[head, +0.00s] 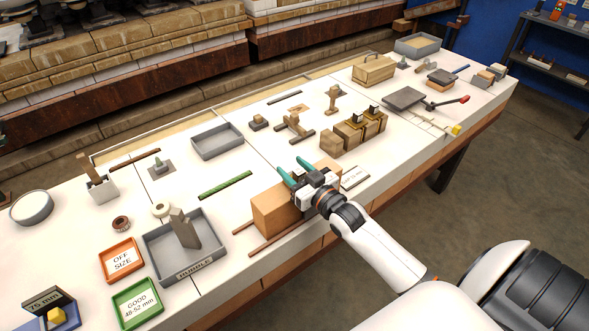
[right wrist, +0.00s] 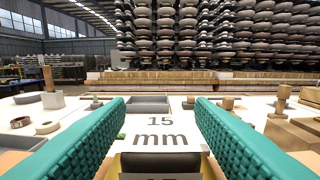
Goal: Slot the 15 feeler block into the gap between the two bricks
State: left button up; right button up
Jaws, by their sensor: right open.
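My right gripper (head: 295,172) is open, its teal fingers reaching over the table just behind a tan brick (head: 275,210) near the front edge. There is room between this face and each finger. The gap between the bricks is hidden from the head camera. My left gripper is out of view.
A white label (head: 355,178) lies right of my gripper. A green strip (head: 225,185) lies behind the brick, and wooden blocks (head: 331,144) stand back right. A grey rubble bin (head: 158,250) stands left. The white table between has bare patches.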

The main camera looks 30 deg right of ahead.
jog(key=s, duration=1.2)
jog(key=shift+d+b, duration=0.45)
jog(key=f+g, duration=0.1)
jog(key=f, duration=0.4)
jog(key=s+d+f+g+h, duration=0.1)
jog(key=f, duration=0.3)
jog(key=f+g, duration=0.1)
jog(key=f, duration=0.4)
jog(key=shift+s+d+f+m, duration=0.15)
jog(key=shift+d+f+m, duration=0.15)
jog(key=shift+d+m, duration=0.1)
jog(key=s+a+f+g, duration=0.1)
jog(key=s+f+g, duration=0.25)
jog(key=f, duration=0.55)
jog(key=s+a+f+g, duration=0.15)
jog(key=s+f, duration=0.25)
jog(key=f, duration=0.5)
jog(key=s+a+f+n+g, duration=0.1)
jog(key=s+a+f+g, duration=0.3)
jog(key=s+f, duration=0.5)
jog(key=s+a+f+n+g, duration=0.1)
jog(key=s+a+f+g, duration=0.4)
jog(key=s+f, duration=0.5)
jog(key=s, duration=0.6)
jog(key=shift+s+f+n, duration=0.15)
jog(key=shift+s+n, duration=0.1)
jog(key=shift+n, duration=0.05)
